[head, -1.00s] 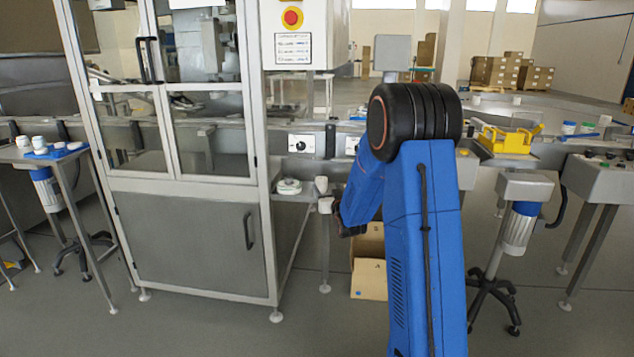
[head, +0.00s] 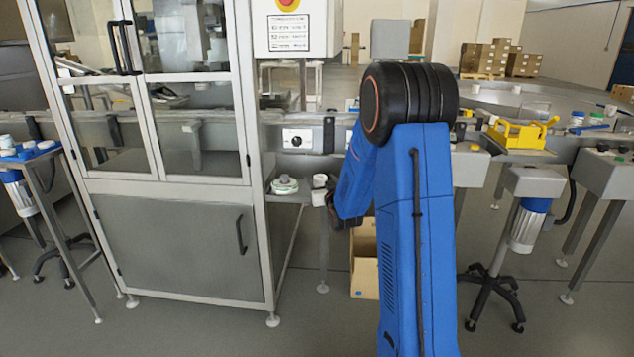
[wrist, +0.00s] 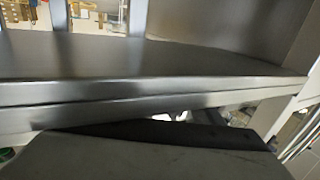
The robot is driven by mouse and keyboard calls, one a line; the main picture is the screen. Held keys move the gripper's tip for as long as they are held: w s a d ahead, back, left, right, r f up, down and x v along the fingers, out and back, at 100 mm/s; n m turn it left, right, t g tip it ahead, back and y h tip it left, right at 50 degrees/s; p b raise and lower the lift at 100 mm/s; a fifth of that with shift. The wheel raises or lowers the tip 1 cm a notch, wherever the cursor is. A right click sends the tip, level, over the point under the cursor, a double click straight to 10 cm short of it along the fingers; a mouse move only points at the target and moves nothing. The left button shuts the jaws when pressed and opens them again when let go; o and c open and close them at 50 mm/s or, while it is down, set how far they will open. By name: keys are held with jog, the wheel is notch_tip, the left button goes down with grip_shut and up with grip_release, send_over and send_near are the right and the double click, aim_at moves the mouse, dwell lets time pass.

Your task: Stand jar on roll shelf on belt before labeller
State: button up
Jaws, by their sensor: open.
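My gripper (head: 334,213) is low, close to the right of the shelf end, largely hidden by my blue arm. It is open and holds nothing that I can see. The wrist view shows a metal shelf edge (wrist: 150,92) close up, with no jar. The belt (head: 272,118) runs behind, above the shelf.
A tall glass-doored cabinet (head: 170,235) stands left of the shelf. A white control box (head: 291,28) with a red button hangs above the belt. An open cardboard box (head: 364,270) is on the floor below. A yellow fixture (head: 520,133) is at the right.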

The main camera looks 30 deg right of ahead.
jog(key=shift+c, duration=0.2)
jog(key=c, duration=1.2)
jog(key=shift+c, duration=0.2)
jog(key=shift+r, duration=0.15)
